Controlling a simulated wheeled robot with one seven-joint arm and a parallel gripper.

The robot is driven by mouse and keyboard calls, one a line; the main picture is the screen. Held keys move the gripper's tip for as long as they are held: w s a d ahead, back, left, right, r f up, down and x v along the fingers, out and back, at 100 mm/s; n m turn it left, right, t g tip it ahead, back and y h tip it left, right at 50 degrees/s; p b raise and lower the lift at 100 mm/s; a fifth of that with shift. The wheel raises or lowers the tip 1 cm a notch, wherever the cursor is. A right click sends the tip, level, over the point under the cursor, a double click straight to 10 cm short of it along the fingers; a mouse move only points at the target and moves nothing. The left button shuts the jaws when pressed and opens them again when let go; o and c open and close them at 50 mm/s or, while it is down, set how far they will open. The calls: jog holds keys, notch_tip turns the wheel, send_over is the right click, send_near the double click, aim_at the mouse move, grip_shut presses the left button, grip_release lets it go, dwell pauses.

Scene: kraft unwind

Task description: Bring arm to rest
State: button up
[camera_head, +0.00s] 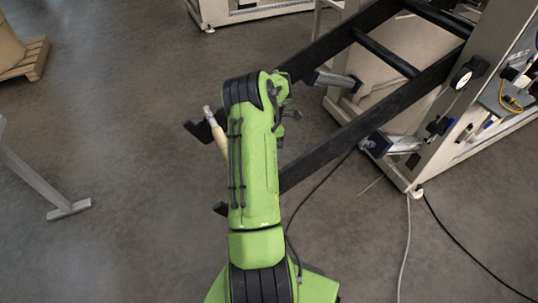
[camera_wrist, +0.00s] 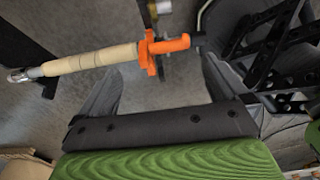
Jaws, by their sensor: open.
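My gripper (camera_wrist: 161,66) is open in the wrist view, with its two grey fingers spread apart and nothing seen between their pads. A tan rod (camera_wrist: 90,60) with a metal left end and an orange fitting (camera_wrist: 158,48) at its right end lies across the view beyond the fingertips. I cannot tell how far it is from them. In the head view, my green arm reaches up the middle and hides my gripper. The tan rod (camera_head: 218,136) shows just left of the arm.
Black machine arms (camera_head: 350,130) run beside and behind my arm to a pale machine frame (camera_head: 425,165) at right. Cables (camera_head: 407,240) lie on the floor at lower right. A metal stand foot (camera_head: 70,210) and a pallet (camera_head: 30,62) are at left. Floor between is clear.

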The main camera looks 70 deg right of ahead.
jog(key=shift+r, duration=0.85)
jog(key=w+a+r+m+t+p, duration=0.1)
jog(key=w+a+r+m, duration=0.1)
jog(key=w+a+r, duration=0.7)
jog(key=w+a+r+m+t+p, duration=0.2)
jog(key=w+a+r, duration=0.2)
jog(key=a+r, duration=0.75)
jog(key=s+a+r+m+p, duration=0.1)
jog(key=a+r+m, duration=0.1)
jog(key=a+r, duration=0.7)
jog(key=s+a+r+m+t+p, duration=0.1)
jog(key=s+a+m+t+p, duration=0.1)
jog(key=s+a, duration=1.1)
jog(key=shift+s+a+r+m, duration=0.2)
jog(key=shift+a+r+m, duration=0.05)
jog(key=shift+a+m, duration=0.75)
